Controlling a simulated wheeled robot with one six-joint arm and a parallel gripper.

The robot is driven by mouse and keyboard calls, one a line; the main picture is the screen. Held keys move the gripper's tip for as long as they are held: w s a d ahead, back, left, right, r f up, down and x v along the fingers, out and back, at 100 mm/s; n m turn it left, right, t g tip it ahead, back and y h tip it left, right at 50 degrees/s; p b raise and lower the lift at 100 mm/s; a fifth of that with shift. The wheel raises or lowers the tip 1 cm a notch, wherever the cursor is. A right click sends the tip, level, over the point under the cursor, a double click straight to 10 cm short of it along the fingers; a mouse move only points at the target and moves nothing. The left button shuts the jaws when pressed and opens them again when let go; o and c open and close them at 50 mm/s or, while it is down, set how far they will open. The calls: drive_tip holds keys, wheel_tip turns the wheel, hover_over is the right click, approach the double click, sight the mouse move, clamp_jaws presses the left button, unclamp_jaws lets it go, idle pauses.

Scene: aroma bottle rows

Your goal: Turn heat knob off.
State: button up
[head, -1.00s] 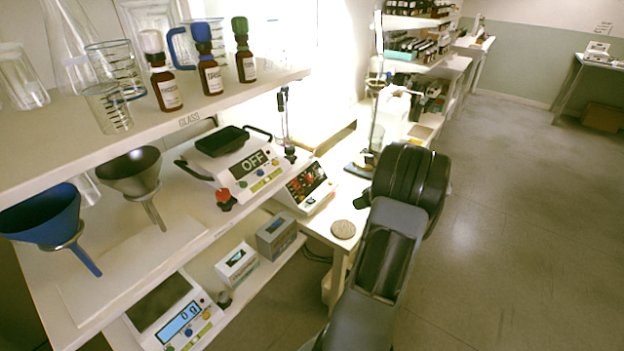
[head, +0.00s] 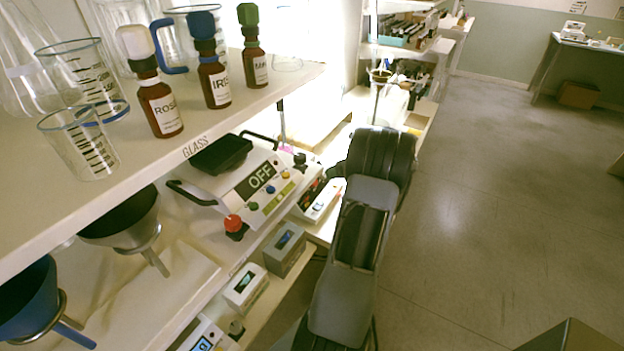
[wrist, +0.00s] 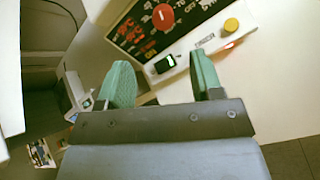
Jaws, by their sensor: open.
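A white device with a dark panel of red lit readings (wrist: 135,30) lies just beyond my gripper (wrist: 160,85) in the wrist view. On its face are a round red knob (wrist: 163,15), a yellow knob (wrist: 231,25) and a small black part with a lit window (wrist: 165,62). I cannot tell which control is the heat knob. My green-tipped fingers are open and apart, with nothing held between them. In the head view the device (head: 322,203) is partly hidden behind my arm, which also hides my gripper.
Left of it stands a white device reading OFF (head: 260,178) with a red knob (head: 234,223). Small boxes (head: 246,287) sit on the lower shelf. Brown bottles (head: 160,105) and glassware stand on the upper shelf (head: 215,135). Open floor (head: 480,200) lies right.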

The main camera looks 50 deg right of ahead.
sight(316, 183)
drive_tip(key=x, duration=1.1)
drive_tip(key=shift+d+f, duration=0.2)
drive_tip(key=shift+f, duration=0.05)
drive_tip(key=shift+c, duration=0.2)
drive_tip(key=c, duration=0.9)
drive_tip(key=shift+f, duration=0.1)
